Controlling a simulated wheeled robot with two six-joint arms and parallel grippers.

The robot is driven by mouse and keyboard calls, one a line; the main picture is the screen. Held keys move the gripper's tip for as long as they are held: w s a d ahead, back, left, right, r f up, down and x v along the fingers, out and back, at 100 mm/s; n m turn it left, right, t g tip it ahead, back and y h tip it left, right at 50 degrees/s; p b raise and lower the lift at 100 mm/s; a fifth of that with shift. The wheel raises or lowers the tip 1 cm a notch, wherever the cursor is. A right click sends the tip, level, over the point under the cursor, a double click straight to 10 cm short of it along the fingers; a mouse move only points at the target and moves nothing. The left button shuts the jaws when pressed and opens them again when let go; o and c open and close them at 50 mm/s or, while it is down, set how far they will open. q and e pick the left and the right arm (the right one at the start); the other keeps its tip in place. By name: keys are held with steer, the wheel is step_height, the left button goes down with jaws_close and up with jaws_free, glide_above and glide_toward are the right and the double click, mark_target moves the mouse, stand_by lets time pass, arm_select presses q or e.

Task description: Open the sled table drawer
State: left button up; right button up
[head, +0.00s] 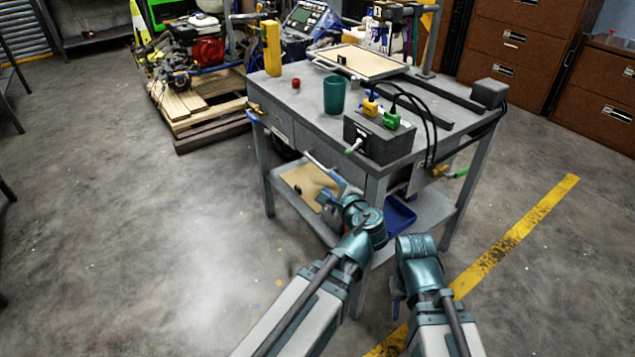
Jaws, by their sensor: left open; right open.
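The grey metal sled table (300,105) stands in front of me in the head view. Its drawer front (330,157) is on the side toward the left and looks closed. A pale bar that looks like the drawer handle (318,162) crosses that front. My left gripper (328,196) is open, low in front of the table, just below and right of that bar. Whether it touches the bar I cannot tell; my forearm hides part of the area. My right gripper (397,298) is open, lower and to the right, apart from the table; my arm partly hides it.
On the table top are a teal cup (334,95), a dark control box (379,137), a red button (296,84) and a yellow tool (272,48). A lower shelf holds a blue bin (400,214). A pallet (205,112) stands left. Floor at left is free.

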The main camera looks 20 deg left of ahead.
mark_target(320, 166)
arm_select(q)
steer(key=shift+m+t, duration=0.4)
steer(key=shift+m, duration=0.1)
steer(key=b+x, duration=0.3)
steer(key=x, duration=1.1)
steer(key=shift+w+d+f, duration=0.1)
steer(key=shift+w+f, duration=0.1)
steer(key=shift+w, duration=0.05)
arm_select(e)
step_height(320, 166, down, 4)
steer(key=shift+f, duration=0.2)
arm_select(q)
jaws_close()
